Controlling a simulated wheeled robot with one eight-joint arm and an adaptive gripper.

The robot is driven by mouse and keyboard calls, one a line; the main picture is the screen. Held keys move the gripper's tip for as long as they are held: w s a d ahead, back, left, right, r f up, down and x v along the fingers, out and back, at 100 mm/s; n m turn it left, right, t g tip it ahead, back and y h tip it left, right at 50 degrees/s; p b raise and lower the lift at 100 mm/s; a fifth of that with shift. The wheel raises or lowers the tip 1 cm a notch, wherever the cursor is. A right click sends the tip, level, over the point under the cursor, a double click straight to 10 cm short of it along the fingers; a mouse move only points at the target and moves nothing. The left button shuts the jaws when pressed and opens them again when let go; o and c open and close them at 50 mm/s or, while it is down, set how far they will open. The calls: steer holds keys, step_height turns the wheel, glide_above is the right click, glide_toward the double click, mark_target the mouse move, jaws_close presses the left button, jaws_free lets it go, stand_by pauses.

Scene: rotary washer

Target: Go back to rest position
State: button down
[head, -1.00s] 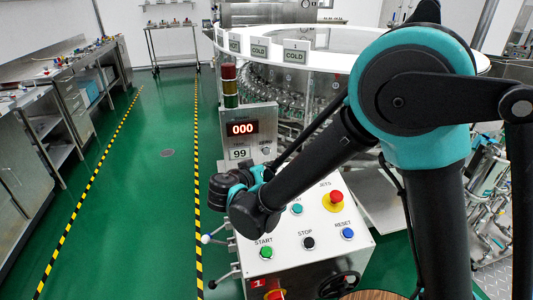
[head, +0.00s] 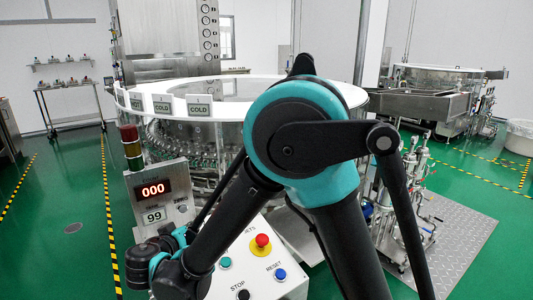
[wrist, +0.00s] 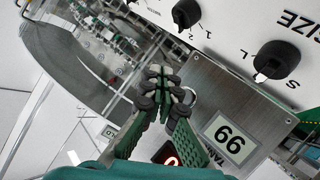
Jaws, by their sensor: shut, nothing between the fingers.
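My gripper (wrist: 165,85) is shut and empty in the wrist view, its grey fingertips together in front of the washer's control panel. In the head view my arm reaches down to the lower left, with its wrist beside the control box; the fingertips cannot be made out there. The rotary washer (head: 232,84) has a white ring top with COLD labels and stands behind my arm. Its display post (head: 163,203) reads 000 and 99. The 99 display also shows, rotated, in the wrist view (wrist: 229,136), close to the gripper.
The sloped control box (head: 240,255) has a red jets button (head: 261,243), a blue reset button (head: 280,274) and a stop button. Pumps and pipes (head: 412,190) stand on a metal plate at right. Dark knobs (wrist: 275,61) show in the wrist view. Green floor is clear at left.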

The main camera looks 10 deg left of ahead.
steer(key=w+d+f+m+g+h, duration=0.1)
steer(key=w+d+f+g, duration=0.3)
steer(key=d, duration=1)
steer(key=w+d+m+g+h, duration=0.15)
steer(key=w+d, duration=0.35)
steer(key=d, duration=0.8)
steer(key=s+d+f+g, duration=0.1)
steer(key=d, duration=0.3)
steer(key=s+d+f+g, duration=0.1)
steer(key=s+d, duration=0.1)
steer(key=d, duration=0.3)
steer(key=s+d+f+g+y, duration=0.1)
steer(key=d+g, duration=0.1)
steer(key=d, duration=0.2)
steer(key=shift+s+d+f+m, duration=0.1)
steer(key=shift+s+d+m, duration=0.15)
steer(key=shift+d, duration=0.1)
steer(key=s+d+f+m+y, duration=0.1)
steer(key=s+d+f+y, duration=0.1)
steer(key=s+d, duration=0.5)
steer(key=shift+s+d+f+m+g, duration=0.15)
steer(key=shift+s+f+m+g, duration=0.3)
steer(key=shift+s, duration=0.35)
steer(key=shift+y, duration=0.25)
